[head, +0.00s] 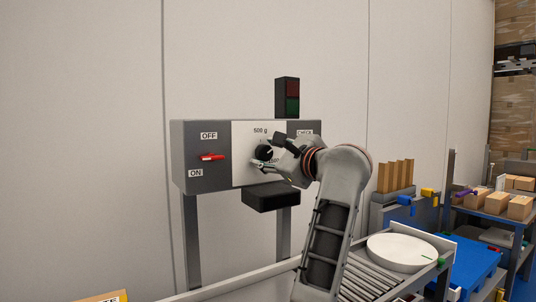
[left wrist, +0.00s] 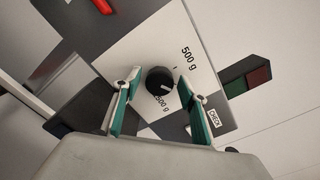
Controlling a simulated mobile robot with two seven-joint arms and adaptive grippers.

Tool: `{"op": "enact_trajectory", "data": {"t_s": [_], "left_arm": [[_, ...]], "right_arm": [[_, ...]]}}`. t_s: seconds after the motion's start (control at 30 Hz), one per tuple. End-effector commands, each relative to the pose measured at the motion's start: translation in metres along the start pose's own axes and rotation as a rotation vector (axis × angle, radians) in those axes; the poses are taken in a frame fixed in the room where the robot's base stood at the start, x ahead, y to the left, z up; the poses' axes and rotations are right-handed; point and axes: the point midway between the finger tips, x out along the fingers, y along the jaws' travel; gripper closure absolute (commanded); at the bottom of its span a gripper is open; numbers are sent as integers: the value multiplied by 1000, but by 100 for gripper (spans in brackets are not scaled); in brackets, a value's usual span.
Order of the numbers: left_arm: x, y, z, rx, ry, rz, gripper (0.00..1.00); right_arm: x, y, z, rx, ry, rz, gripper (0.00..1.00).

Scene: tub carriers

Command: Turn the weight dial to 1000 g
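The black weight dial (head: 263,152) sits on the white plate (head: 243,170) of a grey control box. In the left wrist view the dial (left wrist: 160,80) shows a short pale pointer mark; its exact setting is hard to tell. A "500 g" label (head: 260,130) is above the dial. Another label (left wrist: 164,103) ending in "00 g" is only partly readable, and no 1000 g label is readable. My left gripper (head: 270,155) is open at the dial, its green-padded fingers (left wrist: 159,84) on either side with gaps visible. My right gripper is not in view.
A red switch (head: 212,157) lies between OFF and ON labels on the box. A "CHECK" label (left wrist: 214,117) is right of the dial. A red-green signal lamp (head: 288,97) stands on top. A roller conveyor (head: 375,284) with a white round lid (head: 400,252) is at lower right.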

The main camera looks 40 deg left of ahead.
Motion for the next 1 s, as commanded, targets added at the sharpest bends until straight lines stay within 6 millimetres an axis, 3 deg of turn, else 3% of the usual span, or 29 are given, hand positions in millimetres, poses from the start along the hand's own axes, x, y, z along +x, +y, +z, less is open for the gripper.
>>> {"op": "enact_trajectory", "data": {"t_s": [0.37, 0.8, 1.0], "left_arm": [[-3, 0, 0, 1, 1, -1, 54], [-64, 0, -1, 1, 1, -2, 54], [-75, 0, 0, 0, 0, 0, 54]], "right_arm": [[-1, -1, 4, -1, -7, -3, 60], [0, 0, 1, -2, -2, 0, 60], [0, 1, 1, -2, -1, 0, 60]]}}
